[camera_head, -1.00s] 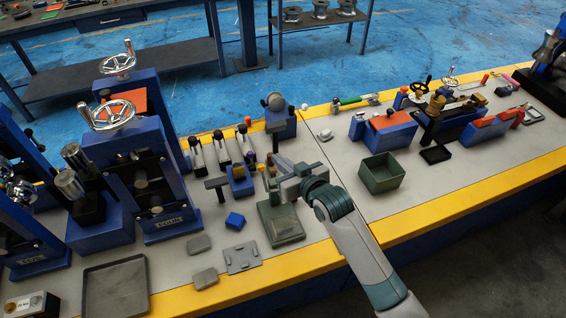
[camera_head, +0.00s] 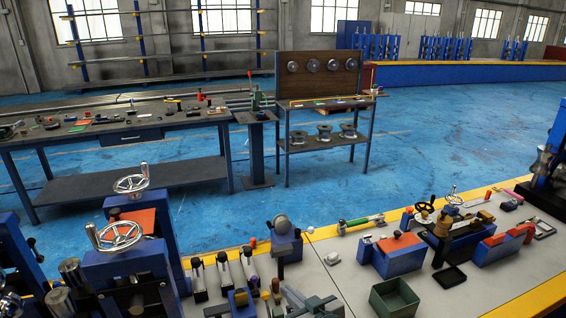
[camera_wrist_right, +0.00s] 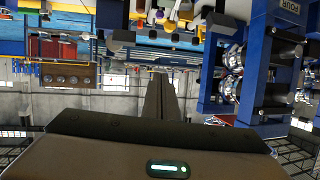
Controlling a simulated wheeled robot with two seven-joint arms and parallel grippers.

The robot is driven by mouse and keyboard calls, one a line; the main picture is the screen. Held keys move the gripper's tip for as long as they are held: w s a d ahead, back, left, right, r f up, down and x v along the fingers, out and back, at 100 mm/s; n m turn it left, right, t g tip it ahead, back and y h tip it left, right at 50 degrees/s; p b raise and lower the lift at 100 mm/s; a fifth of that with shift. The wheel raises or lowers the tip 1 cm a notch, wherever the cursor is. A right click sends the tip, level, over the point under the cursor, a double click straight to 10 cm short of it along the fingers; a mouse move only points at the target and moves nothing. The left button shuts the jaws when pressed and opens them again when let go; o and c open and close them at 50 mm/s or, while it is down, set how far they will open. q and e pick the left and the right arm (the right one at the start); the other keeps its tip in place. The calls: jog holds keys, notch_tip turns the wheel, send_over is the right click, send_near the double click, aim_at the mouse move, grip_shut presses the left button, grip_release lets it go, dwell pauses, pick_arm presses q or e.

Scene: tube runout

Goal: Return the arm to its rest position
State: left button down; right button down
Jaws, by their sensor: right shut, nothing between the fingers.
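My right gripper (camera_head: 290,292) shows only in part at the bottom edge of the head view, low over the bench top. It is shut with nothing in it. In the right wrist view its dark fingers (camera_wrist_right: 158,95) lie together in the middle. The rest of the right arm is cut off below the head view. My left gripper is not in view.
The bench (camera_head: 330,285) carries blue machines with handwheels (camera_head: 120,236) at left. A green open box (camera_head: 394,299) and orange-topped blue blocks (camera_head: 398,254) stand at right. A round-headed post (camera_head: 281,228) stands just behind the gripper. Blue floor lies beyond.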

jog(key=s+d+f+m+g+h, duration=0.1)
jog(key=s+d+f, duration=0.3)
jog(key=s, duration=0.2)
jog(key=s+d+f+g+h, duration=0.1)
jog(key=s+d+f+g, duration=0.15)
jog(key=s, duration=0.35)
jog(key=s+d+f+m+g+h, duration=0.1)
jog(key=s+d+f+h, duration=0.1)
jog(key=s+d+f, duration=0.3)
jog(key=s+d+f+g+h, duration=0.1)
jog(key=s+d, duration=0.2)
jog(key=s, duration=0.4)
jog(key=s+d+m+g+h, duration=0.1)
jog(key=s+d+g, duration=0.15)
jog(key=s, duration=0.45)
jog(key=s+d+f+g+h, duration=0.1)
jog(key=s+d, duration=0.2)
jog(key=s, duration=0.4)
notch_tip(320, 180, down, 34)
jog(key=s+g+b, duration=0.1)
jog(key=s+b, duration=0.1)
jog(key=b, duration=0.3)
jog(key=s+d+f+g+b, duration=0.1)
jog(key=s+d+f+b, duration=0.2)
jog(key=s+f, duration=1.4)
notch_tip(320, 180, down, 3)
jog(key=shift+d+f, duration=0.1)
jog(key=shift+d, duration=0.15)
